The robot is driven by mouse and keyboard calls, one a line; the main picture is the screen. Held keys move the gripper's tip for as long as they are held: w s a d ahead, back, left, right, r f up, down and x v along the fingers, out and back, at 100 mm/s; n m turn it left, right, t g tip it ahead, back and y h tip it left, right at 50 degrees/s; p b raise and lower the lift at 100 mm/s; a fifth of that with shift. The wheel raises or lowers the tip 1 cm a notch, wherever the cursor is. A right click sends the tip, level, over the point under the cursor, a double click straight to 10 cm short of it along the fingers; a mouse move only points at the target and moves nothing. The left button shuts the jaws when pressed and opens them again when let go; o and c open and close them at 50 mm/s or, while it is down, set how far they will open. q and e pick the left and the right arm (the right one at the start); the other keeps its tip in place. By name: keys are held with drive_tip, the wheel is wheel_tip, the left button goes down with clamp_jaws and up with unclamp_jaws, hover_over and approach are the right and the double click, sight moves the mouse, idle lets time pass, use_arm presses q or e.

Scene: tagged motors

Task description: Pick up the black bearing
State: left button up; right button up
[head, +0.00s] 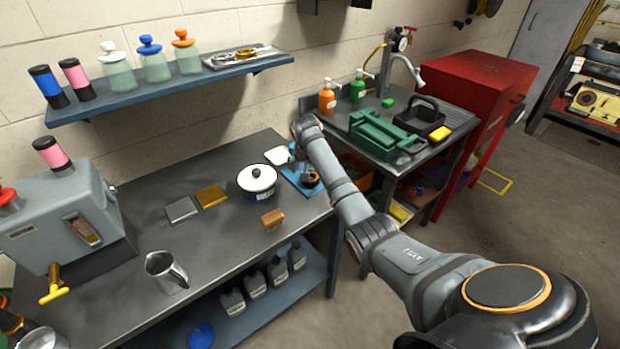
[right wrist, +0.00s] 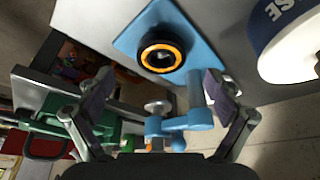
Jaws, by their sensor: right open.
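The black bearing (right wrist: 163,52), a dark ring with an orange inner ring, lies on a light blue mat (right wrist: 128,42) in the right wrist view. In the head view the bearing (head: 310,179) sits on the blue mat (head: 291,173) at the bench's right end, below my right forearm. My right gripper (right wrist: 156,84) is open, its two fingers spread on either side of the picture. The bearing is beyond the fingertips and apart from them. In the head view my right gripper is partly hidden by its own arm. My left gripper is not in view.
A light blue fitting (right wrist: 195,100) shows between my right fingers, near the mat. A copper-coloured block (head: 272,219) lies in front. A sink counter (head: 340,112) with a green toolbox (head: 380,133) stands behind my arm.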

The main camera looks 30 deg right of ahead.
drive_tip(key=shift+w+d+f, duration=0.1)
drive_tip(key=shift+w+f, duration=0.05)
drive_tip(key=shift+f, duration=0.1)
drive_tip(key=x, duration=0.3)
drive_tip(key=shift+w+d+f+p, duration=0.1)
drive_tip(key=shift+w+f+p, duration=0.1)
drive_tip(key=shift+f+p, duration=0.15)
drive_tip(key=shift+w+d+f, duration=0.1)
drive_tip(key=shift+w+f, duration=0.05)
drive_tip(key=shift+f, duration=0.15)
drive_tip(key=c, duration=0.3)
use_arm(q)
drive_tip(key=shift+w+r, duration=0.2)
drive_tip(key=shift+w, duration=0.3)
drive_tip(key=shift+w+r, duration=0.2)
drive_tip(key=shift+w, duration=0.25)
use_arm(e)
drive_tip(key=c, duration=1.3)
drive_tip(key=shift+r, duration=0.15)
